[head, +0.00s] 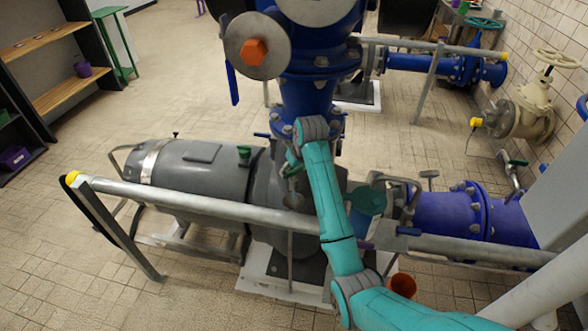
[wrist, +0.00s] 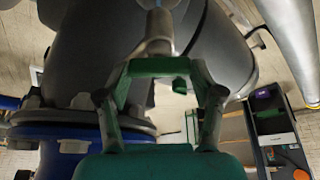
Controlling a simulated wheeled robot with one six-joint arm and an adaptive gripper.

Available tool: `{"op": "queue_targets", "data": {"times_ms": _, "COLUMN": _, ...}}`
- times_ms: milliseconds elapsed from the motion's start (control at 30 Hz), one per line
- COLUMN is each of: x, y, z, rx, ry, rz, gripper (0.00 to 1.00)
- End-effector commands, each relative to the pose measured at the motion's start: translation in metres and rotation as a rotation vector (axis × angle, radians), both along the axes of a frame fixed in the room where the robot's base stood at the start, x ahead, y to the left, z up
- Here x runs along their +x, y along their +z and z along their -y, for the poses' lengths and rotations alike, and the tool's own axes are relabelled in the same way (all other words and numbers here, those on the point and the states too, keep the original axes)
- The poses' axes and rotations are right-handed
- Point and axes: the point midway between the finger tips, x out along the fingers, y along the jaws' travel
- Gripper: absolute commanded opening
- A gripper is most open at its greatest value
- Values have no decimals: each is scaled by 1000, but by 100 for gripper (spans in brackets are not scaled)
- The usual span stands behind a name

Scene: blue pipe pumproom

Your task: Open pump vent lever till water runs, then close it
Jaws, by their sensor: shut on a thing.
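My gripper (head: 293,168) is over the middle of the grey pump, beside the blue vertical pipe. In the wrist view my gripper (wrist: 156,50) has its green-grey fingers closed around a light grey metal piece (wrist: 160,24). This piece appears to be the pump vent lever, but its full shape and angle are hidden. The grey pump body (head: 205,178) lies behind a sloping rail, and its dark rounded casing (wrist: 215,50) fills the upper wrist view. No running water can be made out in either view.
A galvanized rail (head: 200,204) with a yellow end cap crosses in front of the pump. A blue pipe (head: 475,212) runs to the right. An orange cup (head: 402,284) is low near my arm. Shelves (head: 55,90) stand at the left; tiled floor is clear between.

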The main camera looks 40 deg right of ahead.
Motion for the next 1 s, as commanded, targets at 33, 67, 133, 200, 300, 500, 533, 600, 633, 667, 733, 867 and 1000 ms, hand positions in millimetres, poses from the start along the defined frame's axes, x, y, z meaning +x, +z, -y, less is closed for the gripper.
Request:
{"op": "queue_targets", "data": {"times_ms": 33, "x": 0, "y": -1, "z": 0, "rx": 0, "ry": 0, "rz": -2, "gripper": 32}}
{"op": "queue_targets", "data": {"times_ms": 67, "x": 0, "y": -1, "z": 0, "rx": 0, "ry": 0, "rz": -2, "gripper": 71}}
{"op": "queue_targets", "data": {"times_ms": 133, "x": 0, "y": -1, "z": 0, "rx": 0, "ry": 0, "rz": -2, "gripper": 89}}
{"op": "queue_targets", "data": {"times_ms": 200, "x": 0, "y": -1, "z": 0, "rx": 1, "ry": -1, "rz": -1, "gripper": 92}}
{"op": "queue_targets", "data": {"times_ms": 300, "x": 0, "y": 0, "z": 0, "rx": 1, "ry": -1, "rz": -1, "gripper": 92}}
{"op": "queue_targets", "data": {"times_ms": 500, "x": 0, "y": 1, "z": 0, "rx": 0, "ry": -1, "rz": 0, "gripper": 92}}
{"op": "queue_targets", "data": {"times_ms": 533, "x": -1, "y": 2, "z": 0, "rx": 0, "ry": -1, "rz": 0, "gripper": 92}}
{"op": "queue_targets", "data": {"times_ms": 600, "x": -3, "y": 8, "z": 0, "rx": -1, "ry": -1, "rz": 1, "gripper": 92}}
{"op": "queue_targets", "data": {"times_ms": 633, "x": -4, "y": 12, "z": -1, "rx": -1, "ry": -1, "rz": 2, "gripper": 92}}
{"op": "queue_targets", "data": {"times_ms": 667, "x": -6, "y": 16, "z": -1, "rx": -1, "ry": -1, "rz": 2, "gripper": 92}}
{"op": "queue_targets", "data": {"times_ms": 733, "x": -10, "y": 26, "z": -2, "rx": -1, "ry": -1, "rz": 3, "gripper": 92}}
{"op": "queue_targets", "data": {"times_ms": 867, "x": -18, "y": 45, "z": -3, "rx": -1, "ry": -1, "rz": 3, "gripper": 92}}
{"op": "queue_targets", "data": {"times_ms": 1000, "x": -24, "y": 61, "z": -5, "rx": -1, "ry": -1, "rz": 1, "gripper": 92}}
